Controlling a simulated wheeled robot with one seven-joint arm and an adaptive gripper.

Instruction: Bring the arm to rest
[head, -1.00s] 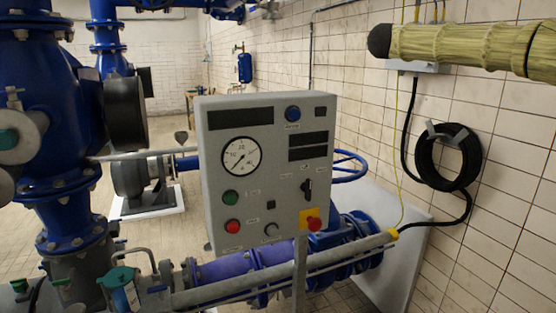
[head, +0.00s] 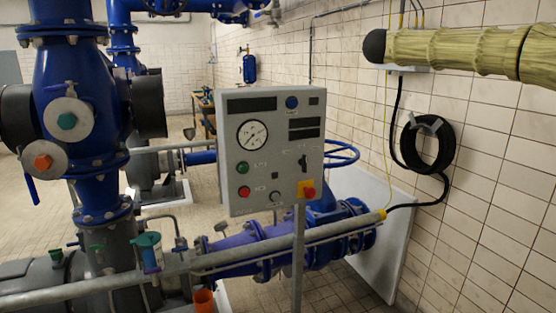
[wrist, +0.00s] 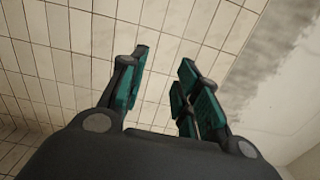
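Behind the fingers are only wall tiles and a pale patch of wall. In the head view a yellowish sleeved part of my arm (head: 460,52) reaches in from the upper right, with a dark rounded end. The fingers are not seen in the head view.
A grey control panel (head: 269,150) with a gauge stands on a post in the middle. Blue pipework (head: 78,105) fills the left. A coiled black hose (head: 427,143) hangs on the tiled wall at right, below the arm. A grey rail (head: 190,264) crosses the front.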

